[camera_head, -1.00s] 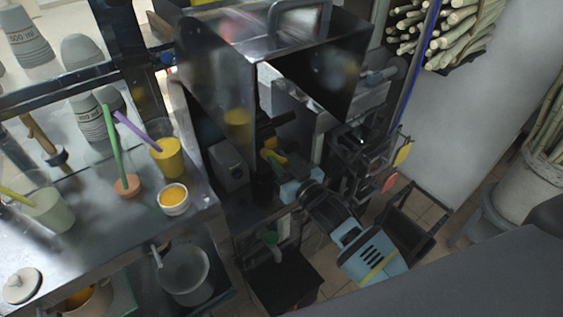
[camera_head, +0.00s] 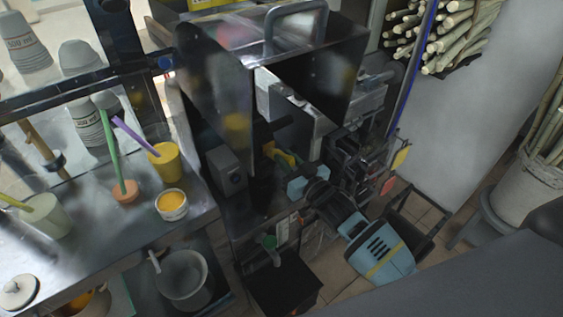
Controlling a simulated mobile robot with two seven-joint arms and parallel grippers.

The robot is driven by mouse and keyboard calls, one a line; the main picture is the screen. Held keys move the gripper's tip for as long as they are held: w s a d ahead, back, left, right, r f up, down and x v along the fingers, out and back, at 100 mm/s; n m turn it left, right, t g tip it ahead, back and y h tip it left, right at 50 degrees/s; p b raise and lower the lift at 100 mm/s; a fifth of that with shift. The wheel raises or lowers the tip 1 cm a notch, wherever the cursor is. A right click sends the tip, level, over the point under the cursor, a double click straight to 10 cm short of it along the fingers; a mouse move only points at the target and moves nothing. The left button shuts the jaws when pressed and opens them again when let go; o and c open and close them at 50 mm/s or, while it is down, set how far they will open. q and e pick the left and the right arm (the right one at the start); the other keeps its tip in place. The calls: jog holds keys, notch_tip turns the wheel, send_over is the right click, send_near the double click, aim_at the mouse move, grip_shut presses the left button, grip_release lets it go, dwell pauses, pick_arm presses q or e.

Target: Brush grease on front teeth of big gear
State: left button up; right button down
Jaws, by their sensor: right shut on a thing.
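The sugarcane press (camera_head: 215,95), a dark metal housing with a handle on top, stands in the middle of the view. My right arm reaches from the lower right into its open side. My right gripper (camera_head: 285,160) is inside the opening, shut on a small yellow thing (camera_head: 283,154), likely the brush. Its tip is hidden in shadow. I cannot make out the big gear or its teeth in the dark inside, nor whether the brush touches anything. My left gripper is not in view.
A metal counter (camera_head: 105,250) on the left holds a small bowl of yellow-orange stuff (camera_head: 172,204), a yellow cup (camera_head: 165,163) and a green cup (camera_head: 48,217). A pot (camera_head: 183,280) stands below. Sugarcane (camera_head: 460,30) is stacked at the upper right.

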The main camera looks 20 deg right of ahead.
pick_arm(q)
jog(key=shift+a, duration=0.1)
pick_arm(e)
jog(key=shift+w+d, duration=0.1)
jog(key=shift+d, duration=0.2)
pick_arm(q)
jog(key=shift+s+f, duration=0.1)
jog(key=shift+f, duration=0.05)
pick_arm(e)
jog(key=shift+w+d, duration=0.25)
jog(key=shift+d, duration=0.3)
jog(key=shift+w+d, duration=0.25)
jog(key=shift+d, duration=0.3)
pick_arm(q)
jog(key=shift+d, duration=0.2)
pick_arm(e)
jog(key=shift+a, duration=0.1)
jog(key=shift+s+a+r, duration=0.15)
jog(key=shift+s+a, duration=0.15)
jog(key=shift+a, duration=0.45)
jog(key=shift+s+a+p, duration=0.2)
jog(key=shift+a+p, duration=0.15)
jog(key=shift+a, duration=0.2)
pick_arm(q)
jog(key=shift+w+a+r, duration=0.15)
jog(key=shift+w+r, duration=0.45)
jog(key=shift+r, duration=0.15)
